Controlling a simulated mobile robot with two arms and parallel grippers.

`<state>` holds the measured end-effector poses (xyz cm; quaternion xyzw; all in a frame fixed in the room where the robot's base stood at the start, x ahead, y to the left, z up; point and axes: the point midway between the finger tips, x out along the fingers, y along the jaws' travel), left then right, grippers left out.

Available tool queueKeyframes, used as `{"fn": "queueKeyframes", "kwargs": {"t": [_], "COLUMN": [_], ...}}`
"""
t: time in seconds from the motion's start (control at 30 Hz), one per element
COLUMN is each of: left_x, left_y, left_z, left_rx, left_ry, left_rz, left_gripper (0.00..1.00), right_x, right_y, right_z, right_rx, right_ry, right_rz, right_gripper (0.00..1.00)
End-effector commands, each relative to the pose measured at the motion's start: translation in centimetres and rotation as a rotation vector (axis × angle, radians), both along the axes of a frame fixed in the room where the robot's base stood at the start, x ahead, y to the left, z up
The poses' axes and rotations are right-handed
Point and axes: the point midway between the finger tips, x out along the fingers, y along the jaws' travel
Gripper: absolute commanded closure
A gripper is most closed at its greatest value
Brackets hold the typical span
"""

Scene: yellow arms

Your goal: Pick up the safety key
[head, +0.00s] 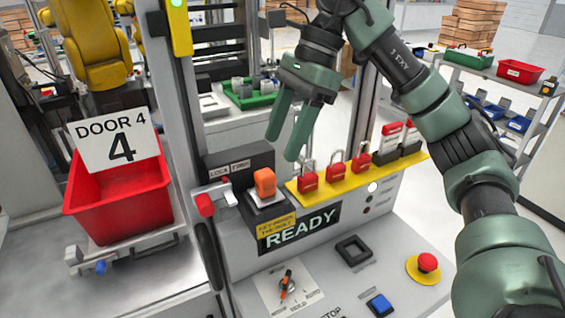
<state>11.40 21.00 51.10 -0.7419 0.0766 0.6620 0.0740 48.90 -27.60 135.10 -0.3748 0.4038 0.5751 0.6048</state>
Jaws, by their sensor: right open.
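An orange block-shaped key (265,183), which looks like the safety key, sits upright on a small light base on the console. A yellow label beside it mentions a key and a bolt. My right gripper (281,148) hangs above and slightly right of the orange key, fingers pointing down. Its two green fingers are apart with nothing between them, and they do not appear to touch the key. My left gripper is not in view.
Red padlocks (308,181) stand on a yellow strip (345,178) just right of the key. A dark box (238,168) is behind it. A red bin (118,203) stands left. The console front has a rotary switch (287,284), a blue button (380,304) and a red stop button (427,262).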

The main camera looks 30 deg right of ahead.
Motion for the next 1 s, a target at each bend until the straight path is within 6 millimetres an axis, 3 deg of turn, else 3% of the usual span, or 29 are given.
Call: {"fn": "queueKeyframes", "kwargs": {"t": [0.4, 0.53, 0.77, 0.97, 1.0], "left_x": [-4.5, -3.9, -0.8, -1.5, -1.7], "left_y": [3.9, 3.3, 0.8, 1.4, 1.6], "left_z": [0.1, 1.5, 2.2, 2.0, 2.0], "left_rx": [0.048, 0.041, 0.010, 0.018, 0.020], "left_ry": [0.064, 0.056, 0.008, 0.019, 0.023], "left_rz": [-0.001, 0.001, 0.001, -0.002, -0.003], "left_gripper": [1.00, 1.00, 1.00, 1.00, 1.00], "right_x": [0.0, 0.0, 0.1, 0.2, 0.2], "right_y": [1.4, 2.1, 3.0, 3.1, 3.1], "right_z": [-3.1, -4.5, -6.9, -7.0, -7.0], "right_rx": [-0.001, -0.002, 0.000, 0.001, 0.001], "right_ry": [0.004, 0.006, 0.001, 0.000, 0.000], "right_rz": [0.003, 0.001, 0.000, 0.000, 0.000], "right_gripper": [0.45, 0.45, 0.45, 0.45, 0.51]}}
